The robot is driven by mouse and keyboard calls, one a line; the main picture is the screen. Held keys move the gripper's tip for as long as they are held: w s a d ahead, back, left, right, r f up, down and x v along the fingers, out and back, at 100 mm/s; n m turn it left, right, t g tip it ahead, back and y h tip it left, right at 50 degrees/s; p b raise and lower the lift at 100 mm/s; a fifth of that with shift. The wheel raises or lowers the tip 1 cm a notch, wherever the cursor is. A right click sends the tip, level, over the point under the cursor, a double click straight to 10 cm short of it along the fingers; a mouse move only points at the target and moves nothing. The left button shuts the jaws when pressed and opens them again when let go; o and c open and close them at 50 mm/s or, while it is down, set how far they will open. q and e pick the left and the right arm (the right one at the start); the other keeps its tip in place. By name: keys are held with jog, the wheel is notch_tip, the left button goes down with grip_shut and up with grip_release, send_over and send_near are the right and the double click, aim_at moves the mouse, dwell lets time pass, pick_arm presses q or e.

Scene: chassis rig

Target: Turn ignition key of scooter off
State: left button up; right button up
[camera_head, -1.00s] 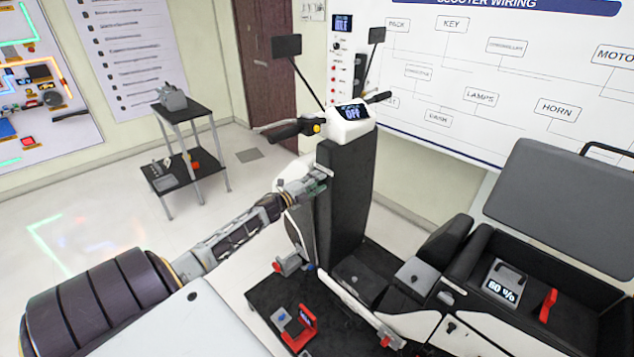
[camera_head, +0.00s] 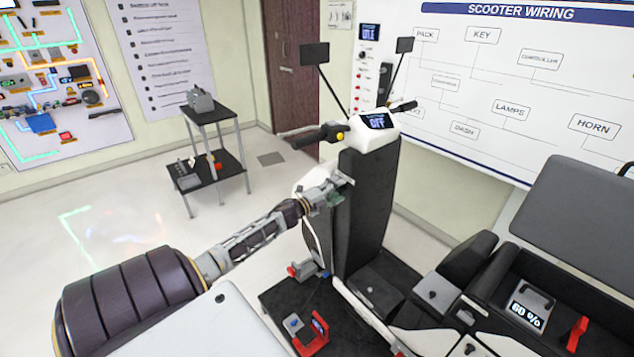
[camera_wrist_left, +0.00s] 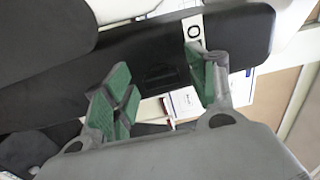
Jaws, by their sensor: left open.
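The scooter (camera_head: 366,210) stands in the middle of the head view, with a black front column and white handlebar cover. Its dash display (camera_head: 377,122) reads OFF. My left gripper (camera_head: 340,188) is open at the left side of the column, below the handlebar. In the left wrist view its green-padded fingers (camera_wrist_left: 165,88) are spread with a black panel beyond them. A small pale plate with a dark ring (camera_wrist_left: 194,31) shows beyond the right finger; I cannot tell whether it is the ignition lock. No key can be made out. My right gripper is out of view.
The left handlebar grip (camera_head: 318,136) and a mirror (camera_head: 315,53) stick out above my arm. The scooter's open seat (camera_head: 575,215) is at right, over a bay with a 60 % display (camera_head: 526,314). A black cart (camera_head: 212,160) stands at the back left.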

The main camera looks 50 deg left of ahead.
pick_arm(q)
jog(key=s, duration=1.1)
jog(key=shift+s+a, duration=0.2)
jog(key=shift+a, duration=0.25)
dwell(0.9)
